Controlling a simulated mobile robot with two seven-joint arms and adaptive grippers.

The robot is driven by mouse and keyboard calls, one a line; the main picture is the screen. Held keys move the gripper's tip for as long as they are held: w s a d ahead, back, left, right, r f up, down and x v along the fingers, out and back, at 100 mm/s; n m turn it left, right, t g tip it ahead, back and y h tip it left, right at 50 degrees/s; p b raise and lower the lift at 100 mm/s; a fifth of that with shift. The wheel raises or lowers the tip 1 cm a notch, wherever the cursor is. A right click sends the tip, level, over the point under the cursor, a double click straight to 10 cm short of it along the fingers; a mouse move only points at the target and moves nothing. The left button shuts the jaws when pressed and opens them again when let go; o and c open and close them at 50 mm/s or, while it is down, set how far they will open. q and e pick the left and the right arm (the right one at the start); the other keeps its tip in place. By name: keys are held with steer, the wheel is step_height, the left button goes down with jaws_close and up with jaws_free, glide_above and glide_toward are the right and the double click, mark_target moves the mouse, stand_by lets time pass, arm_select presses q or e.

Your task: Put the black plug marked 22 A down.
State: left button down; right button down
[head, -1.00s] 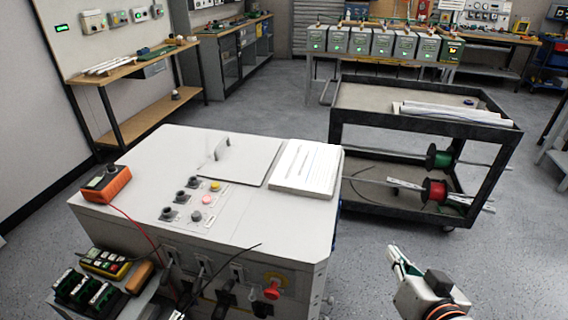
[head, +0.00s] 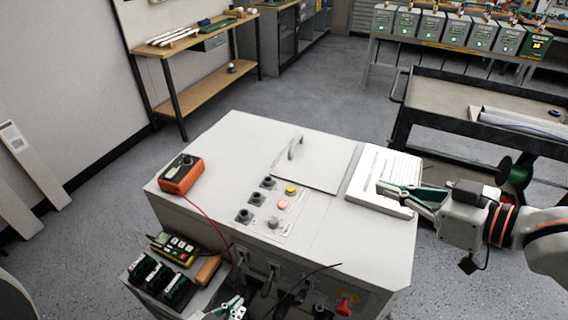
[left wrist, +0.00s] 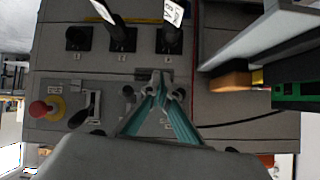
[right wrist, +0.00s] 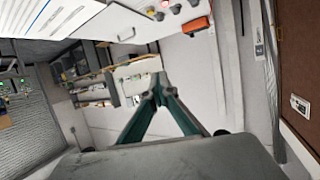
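Black plugs (left wrist: 122,40) and (left wrist: 170,40) sit in the front panel of the grey cabinet (head: 190,215), beside a black socket (left wrist: 79,38). White tags hang over them, but I cannot read a 22 A mark on either. My left gripper (head: 232,308) is low in front of that panel. In the left wrist view its fingertips (left wrist: 160,82) meet, with nothing seen between them, apart from the plugs. My right gripper (head: 382,187) is over the cabinet's right side, by the white papers. Its fingertips meet in the right wrist view (right wrist: 157,88), empty.
An orange meter (head: 181,174) with a red lead stands on the cabinet's left corner. A side shelf holds green-black blocks (head: 160,278) and a yellow remote (head: 172,246). A red knob (head: 345,305) juts from the front. A black cart (head: 440,90) stands at right.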

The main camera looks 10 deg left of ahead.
steer(key=shift+w+d+r, duration=0.2)
steer(key=shift+w+d, duration=0.15)
steer(key=shift+d, duration=0.1)
stand_by(0.5)
